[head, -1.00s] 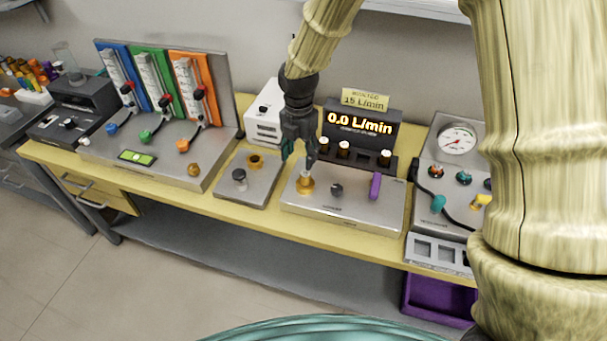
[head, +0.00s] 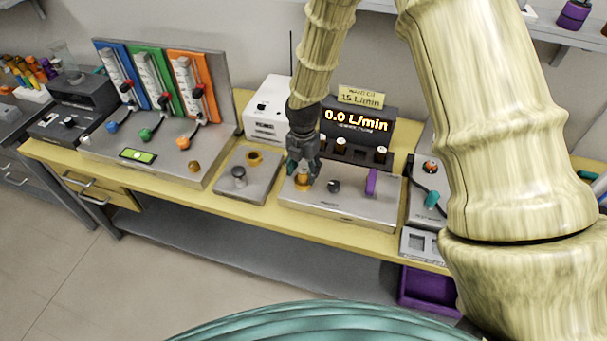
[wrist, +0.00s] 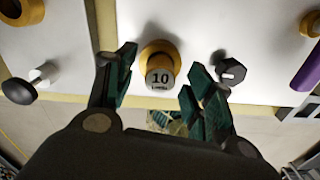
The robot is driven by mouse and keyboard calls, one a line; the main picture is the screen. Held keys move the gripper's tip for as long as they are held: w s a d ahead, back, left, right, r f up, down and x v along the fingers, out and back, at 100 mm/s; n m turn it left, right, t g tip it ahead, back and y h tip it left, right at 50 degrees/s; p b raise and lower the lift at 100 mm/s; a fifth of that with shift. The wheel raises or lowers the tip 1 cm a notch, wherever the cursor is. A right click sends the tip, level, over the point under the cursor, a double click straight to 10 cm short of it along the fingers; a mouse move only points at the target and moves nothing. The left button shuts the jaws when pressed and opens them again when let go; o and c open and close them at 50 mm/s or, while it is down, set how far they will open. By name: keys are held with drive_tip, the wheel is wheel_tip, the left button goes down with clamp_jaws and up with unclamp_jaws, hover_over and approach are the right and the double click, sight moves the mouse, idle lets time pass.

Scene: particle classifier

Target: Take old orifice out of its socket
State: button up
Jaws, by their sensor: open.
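The old orifice (wrist: 160,76) is a small grey cylinder with "10" on its end face, standing in a brass socket (wrist: 158,48) on a metal plate. My gripper (wrist: 159,82) is open in the wrist view, with one green-padded finger on each side of the orifice. I see clear gaps between the pads and the orifice. In the head view my gripper (head: 302,172) is over the brass socket, and its fingers partly hide the orifice.
A dark knob (wrist: 230,71) stands close to the right finger. A purple handle (head: 371,181) is farther right on the plate (head: 330,208). The flow display (head: 355,121) stands behind.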

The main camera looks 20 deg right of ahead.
drive_tip(key=shift+f, duration=0.6)
clamp_jaws()
drive_tip(key=shift+r, duration=0.15)
